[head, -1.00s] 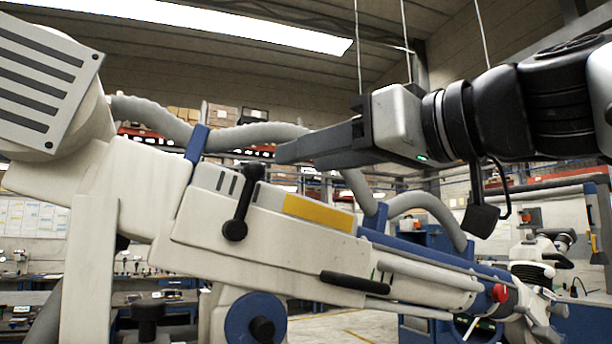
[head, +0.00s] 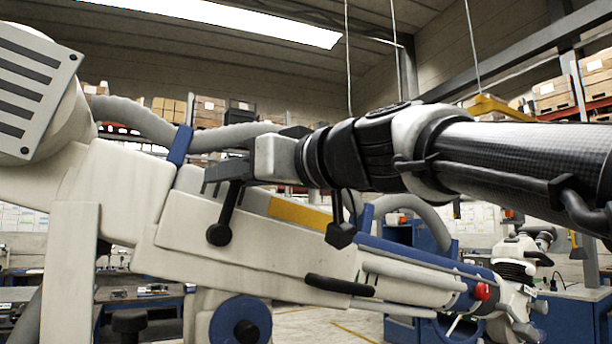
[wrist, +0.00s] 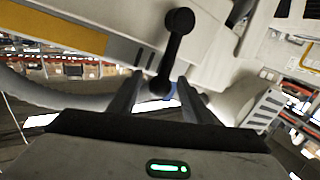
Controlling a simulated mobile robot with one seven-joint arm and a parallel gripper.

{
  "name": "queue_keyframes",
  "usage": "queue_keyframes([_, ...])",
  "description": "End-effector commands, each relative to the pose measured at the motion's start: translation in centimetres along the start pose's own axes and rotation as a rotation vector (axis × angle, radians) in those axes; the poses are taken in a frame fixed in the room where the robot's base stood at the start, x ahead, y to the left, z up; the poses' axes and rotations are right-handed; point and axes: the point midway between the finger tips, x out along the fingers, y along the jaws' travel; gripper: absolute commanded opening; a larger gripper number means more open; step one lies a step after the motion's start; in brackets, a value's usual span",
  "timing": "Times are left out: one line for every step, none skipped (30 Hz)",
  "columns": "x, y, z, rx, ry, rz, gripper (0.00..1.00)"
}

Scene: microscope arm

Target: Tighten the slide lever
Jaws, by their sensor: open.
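The slide lever (head: 229,208) is a short black bar with a round knob at its lower end, on the side of the white microscope arm housing (head: 200,245). It stands steeply, leaning slightly right at the top. My gripper (head: 222,172) is at its upper end, and its fingers partly cover that end in the head view. In the wrist view, the lever (wrist: 172,50) reaches down between the two open fingers of my gripper (wrist: 158,80), with a finger on each side. I cannot tell whether either finger touches it.
A yellow stripe (head: 300,214) and a black handle (head: 340,286) are on the housing right of the lever. A grey corrugated hose (head: 140,115) runs behind. A blue wheel (head: 240,322) sits below, and a red knob (head: 482,291) is at the lower right.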

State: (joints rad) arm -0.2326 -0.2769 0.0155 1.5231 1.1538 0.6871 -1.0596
Motion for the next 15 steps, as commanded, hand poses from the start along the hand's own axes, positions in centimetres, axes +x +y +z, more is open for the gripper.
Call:
queue_keyframes([-0.01,0.00,0.00,0.000,0.000,0.000,0.45])
queue_keyframes([-0.02,0.00,0.00,0.000,0.000,0.000,0.40])
queue_keyframes([-0.02,0.00,0.00,0.000,0.000,0.000,0.33])
queue_keyframes([-0.03,0.00,0.00,0.000,0.000,0.000,0.28])
queue_keyframes([-0.03,0.00,0.00,0.000,0.000,0.000,0.23])
queue_keyframes([-0.03,0.00,0.00,0.000,0.000,0.000,0.16])
queue_keyframes([-0.03,0.00,0.00,0.000,0.000,0.000,0.11])
queue_keyframes([-0.03,0.00,0.01,0.000,0.000,0.000,0.06])
queue_keyframes([-0.04,0.00,0.00,0.000,0.000,0.000,0.00])
queue_keyframes([-0.04,0.00,0.01,0.000,0.000,0.000,0.00])
queue_keyframes([-0.04,0.00,0.01,0.000,0.000,0.000,0.00])
queue_keyframes([-0.04,0.01,0.01,0.000,0.000,0.000,0.00])
queue_keyframes([-0.04,0.00,0.01,-0.001,0.000,0.000,0.00])
queue_keyframes([-0.04,-0.01,0.01,-0.001,-0.001,0.000,0.00])
queue_keyframes([-0.04,-0.03,0.00,-0.004,-0.001,0.000,0.00])
